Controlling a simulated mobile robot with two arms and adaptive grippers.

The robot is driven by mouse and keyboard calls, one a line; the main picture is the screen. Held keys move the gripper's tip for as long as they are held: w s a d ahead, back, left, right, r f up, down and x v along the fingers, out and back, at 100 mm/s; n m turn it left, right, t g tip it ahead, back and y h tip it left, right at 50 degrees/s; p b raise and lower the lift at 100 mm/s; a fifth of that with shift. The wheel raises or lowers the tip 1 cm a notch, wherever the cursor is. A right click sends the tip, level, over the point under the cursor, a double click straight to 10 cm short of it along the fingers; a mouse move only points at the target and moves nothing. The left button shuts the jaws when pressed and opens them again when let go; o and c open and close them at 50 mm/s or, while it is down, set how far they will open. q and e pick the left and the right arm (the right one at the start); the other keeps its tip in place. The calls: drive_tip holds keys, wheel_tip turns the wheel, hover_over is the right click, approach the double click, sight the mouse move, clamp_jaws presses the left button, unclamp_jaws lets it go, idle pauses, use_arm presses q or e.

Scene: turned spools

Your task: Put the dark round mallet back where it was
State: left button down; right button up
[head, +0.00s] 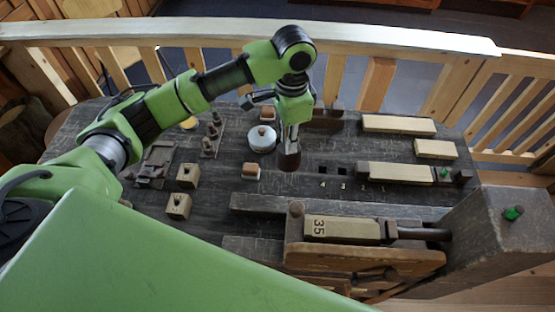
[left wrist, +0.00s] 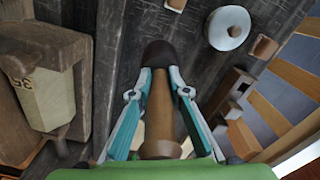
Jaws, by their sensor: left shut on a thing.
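The dark round mallet (head: 289,157) hangs below my left gripper (head: 291,128) over the middle of the dark workbench in the head view. In the left wrist view my left gripper (left wrist: 159,82) is shut on the mallet, one finger on each side of it. The mallet's dark round head (left wrist: 160,54) is at the far end and its brown handle (left wrist: 159,120) runs back between the fingers. I cannot tell whether the head touches the bench top. My right gripper is in neither view.
A round whitish lidded pot (head: 262,139) stands just left of the mallet. Small wooden blocks (head: 188,175) stand further left. Dark square holes (head: 342,170) marked with numbers lie to the right. A vise-like fixture holds a block marked 35 (head: 342,229) in front. A wooden railing (head: 380,38) borders the back.

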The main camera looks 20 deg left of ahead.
sight(288, 156)
use_arm(q)
wheel_tip(288, 156, down, 2)
drive_tip(key=shift+d+f, duration=0.1)
drive_tip(key=shift+d, duration=0.05)
wheel_tip(288, 156, down, 5)
drive_tip(key=shift+r+p, duration=0.2)
drive_tip(key=shift+p, duration=0.55)
drive_tip(key=shift+f, duration=0.35)
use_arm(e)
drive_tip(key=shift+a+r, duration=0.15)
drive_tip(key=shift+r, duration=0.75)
use_arm(q)
drive_tip(key=c, duration=1.9)
unclamp_jaws()
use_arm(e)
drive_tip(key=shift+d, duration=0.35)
